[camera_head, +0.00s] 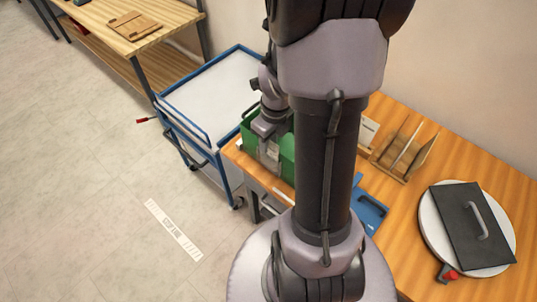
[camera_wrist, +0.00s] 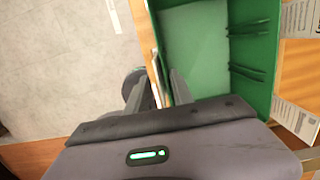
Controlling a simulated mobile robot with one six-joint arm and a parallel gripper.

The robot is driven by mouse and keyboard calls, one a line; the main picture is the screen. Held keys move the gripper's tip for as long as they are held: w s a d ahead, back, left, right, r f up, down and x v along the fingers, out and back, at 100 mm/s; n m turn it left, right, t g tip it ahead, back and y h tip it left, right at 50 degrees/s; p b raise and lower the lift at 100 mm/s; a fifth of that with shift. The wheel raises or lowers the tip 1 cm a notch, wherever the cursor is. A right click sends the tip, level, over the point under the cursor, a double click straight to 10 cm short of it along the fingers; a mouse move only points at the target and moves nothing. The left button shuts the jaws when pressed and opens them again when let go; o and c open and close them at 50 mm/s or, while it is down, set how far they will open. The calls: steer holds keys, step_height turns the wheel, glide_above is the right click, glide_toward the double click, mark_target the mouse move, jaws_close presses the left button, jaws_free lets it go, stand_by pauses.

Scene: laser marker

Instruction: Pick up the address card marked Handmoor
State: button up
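My gripper (camera_wrist: 158,88) points down at the near left side of the green box (camera_wrist: 206,8), with its two fingers apart. A thin white strip shows between the fingers in the wrist view; I cannot tell whether it is a card or a label on the table edge. In the head view the gripper (camera_head: 270,152) is at the green box (camera_head: 287,160), partly behind my arm. Printed white cards lie right of the box in the wrist view, one at the upper right (camera_wrist: 301,18) and one lower (camera_wrist: 294,119). I cannot read Handmoor on any of them.
The wooden table (camera_head: 405,225) also carries a wooden slotted rack (camera_head: 402,152), a blue item (camera_head: 369,209) and a round white plate (camera_head: 428,237) under a dark handled plate (camera_head: 474,225). A blue-framed cart (camera_head: 215,92) stands left of the table. The floor (camera_head: 80,190) is mostly clear.

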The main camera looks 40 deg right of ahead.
steer(key=shift+c, duration=0.2)
jaws_close()
stand_by(1.1)
